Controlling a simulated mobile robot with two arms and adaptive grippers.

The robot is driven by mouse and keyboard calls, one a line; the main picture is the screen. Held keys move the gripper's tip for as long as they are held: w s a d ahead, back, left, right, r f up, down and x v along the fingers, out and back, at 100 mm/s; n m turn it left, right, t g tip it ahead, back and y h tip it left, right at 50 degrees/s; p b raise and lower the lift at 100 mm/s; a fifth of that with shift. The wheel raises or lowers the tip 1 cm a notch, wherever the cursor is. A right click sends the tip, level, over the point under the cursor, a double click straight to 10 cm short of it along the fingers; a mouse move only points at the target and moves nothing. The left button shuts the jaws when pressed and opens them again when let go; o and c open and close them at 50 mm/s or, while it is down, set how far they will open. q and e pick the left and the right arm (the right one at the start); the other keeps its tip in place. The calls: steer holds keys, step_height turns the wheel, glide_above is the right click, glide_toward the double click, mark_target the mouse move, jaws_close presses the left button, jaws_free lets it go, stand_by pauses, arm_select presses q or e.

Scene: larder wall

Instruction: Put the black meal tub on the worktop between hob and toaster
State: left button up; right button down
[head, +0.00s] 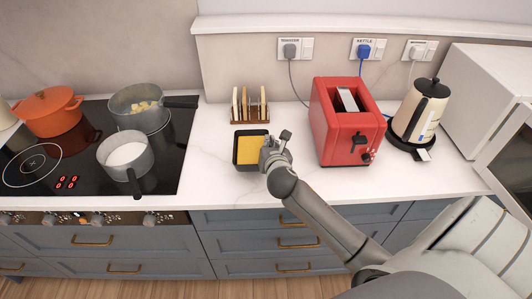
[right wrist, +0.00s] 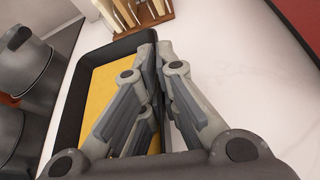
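The black meal tub (head: 236,151), with yellow contents, is at the worktop (head: 215,185) between the hob (head: 175,150) and the red toaster (head: 340,135). It looks level; whether it touches the worktop is hard to tell. My right gripper (head: 275,148) is at the tub's right side. In the right wrist view, the fingers (right wrist: 158,65) are close together astride the tub's right wall, one inside and one outside, shut on it. The tub's dark rim (right wrist: 70,110) shows to their left. My left gripper is not in view.
A toast rack (head: 249,107) stands just behind the tub. Two grey pans (head: 126,155) and an orange pot (head: 48,112) stand on the hob. A cream kettle (head: 418,115) is right of the toaster. Bare worktop lies in front of the tub.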

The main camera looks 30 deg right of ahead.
steer(key=shift+w+f, duration=0.4)
steer(key=shift+w+a+f, duration=0.1)
steer(key=shift+f, duration=0.8)
steer(key=shift+w+a+f, duration=0.1)
steer(key=shift+f, duration=0.8)
steer(key=c, duration=2.2)
jaws_free()
steer(key=shift+f, duration=0.15)
steer(key=o, duration=0.6)
steer(key=shift+c, duration=0.2)
steer(key=v, duration=1.2)
